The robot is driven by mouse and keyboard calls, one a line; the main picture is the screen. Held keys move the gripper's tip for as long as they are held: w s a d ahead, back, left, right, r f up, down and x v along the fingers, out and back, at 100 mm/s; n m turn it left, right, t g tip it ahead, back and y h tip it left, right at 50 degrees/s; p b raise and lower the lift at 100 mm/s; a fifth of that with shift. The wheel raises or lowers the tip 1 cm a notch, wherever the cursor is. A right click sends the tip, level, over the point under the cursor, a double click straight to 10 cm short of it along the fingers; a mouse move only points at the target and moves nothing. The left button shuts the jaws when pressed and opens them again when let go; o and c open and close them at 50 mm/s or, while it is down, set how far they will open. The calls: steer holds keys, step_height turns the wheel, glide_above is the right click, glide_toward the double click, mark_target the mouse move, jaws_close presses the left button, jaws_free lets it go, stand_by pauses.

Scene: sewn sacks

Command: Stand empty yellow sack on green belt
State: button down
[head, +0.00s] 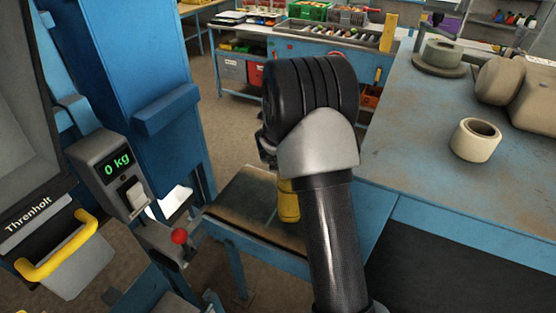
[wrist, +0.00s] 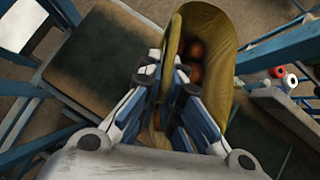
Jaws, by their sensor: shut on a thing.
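A yellow sack (wrist: 222,32) with its mouth open is in the wrist view, and several brown round things (wrist: 195,74) show inside it. My gripper (wrist: 172,82) is shut on the sack's near side, with blue and white fingers at its rim. In the head view only a small yellow part of the sack (head: 288,207) shows below my arm, which hides the gripper. The dark green belt (head: 240,205) lies under and beside the sack; it also shows in the wrist view (wrist: 100,62). I cannot tell whether the sack's bottom touches the belt.
A blue post and a scale display (head: 119,162) reading 0 kg stand left of the belt, with a yellow handle (head: 58,255) and red knob (head: 179,236). A blue-grey bench (head: 420,140) with a pale roll (head: 475,140) is at right.

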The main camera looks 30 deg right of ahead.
steer(key=shift+w+d+f+b, duration=0.1)
steer(key=shift+w+f+b, duration=0.05)
steer(key=shift+f+b, duration=1.5)
steer(key=shift+f, duration=0.25)
steer(key=c, duration=2.2)
jaws_free()
steer(key=shift+s+f, duration=0.2)
steer(key=o, duration=0.4)
steer(key=shift+r, duration=0.1)
